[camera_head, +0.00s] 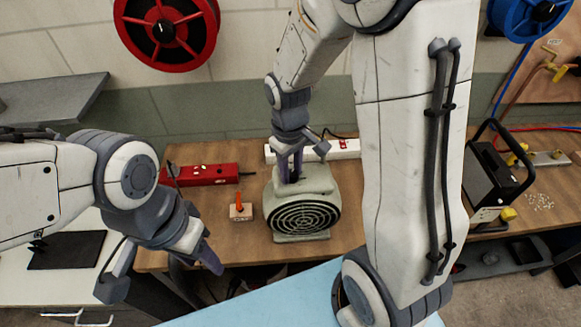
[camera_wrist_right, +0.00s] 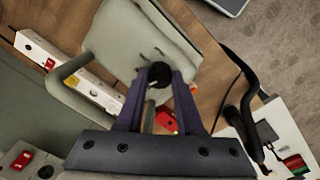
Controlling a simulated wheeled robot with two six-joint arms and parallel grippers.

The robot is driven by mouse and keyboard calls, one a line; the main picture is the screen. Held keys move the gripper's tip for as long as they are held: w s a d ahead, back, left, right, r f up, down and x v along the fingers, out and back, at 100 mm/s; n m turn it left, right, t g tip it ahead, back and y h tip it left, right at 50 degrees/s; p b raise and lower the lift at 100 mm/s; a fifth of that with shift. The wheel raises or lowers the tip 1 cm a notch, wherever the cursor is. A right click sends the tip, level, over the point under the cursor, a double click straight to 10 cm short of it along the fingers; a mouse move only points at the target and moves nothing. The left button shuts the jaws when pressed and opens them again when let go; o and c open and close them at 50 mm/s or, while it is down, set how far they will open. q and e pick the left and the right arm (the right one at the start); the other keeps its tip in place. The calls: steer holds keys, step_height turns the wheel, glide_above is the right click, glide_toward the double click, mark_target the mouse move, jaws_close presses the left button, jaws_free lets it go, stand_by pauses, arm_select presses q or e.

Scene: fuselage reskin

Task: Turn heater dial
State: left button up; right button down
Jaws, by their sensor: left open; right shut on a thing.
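The heater (camera_head: 316,188) is a grey-green box with a round black spiral grille, standing on the wooden workbench. Its black dial (camera_wrist_right: 159,75) is on top and shows in the right wrist view. My right gripper (camera_head: 291,172) reaches down onto the heater's top. In the right wrist view the gripper (camera_wrist_right: 160,80) has its purple fingers shut on the dial, one on each side. In the head view the fingers hide the dial. My left gripper (camera_head: 160,277) is open and empty at the lower left, in front of the bench edge and apart from the heater.
A black-framed machine (camera_head: 490,175) stands at the right. The heater's handle (camera_wrist_right: 62,82) arches beside my right gripper.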

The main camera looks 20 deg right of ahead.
mark_target(291, 175)
steer(key=shift+n+p, duration=0.3)
steer(key=shift+n, duration=1.5)
steer(key=c, duration=0.8)
jaws_free()
steer(key=shift+r, duration=0.1)
step_height(291, 175, up, 10)
steer(key=shift+s+a+r+b, duration=0.15)
steer(key=shift+b, duration=0.7)
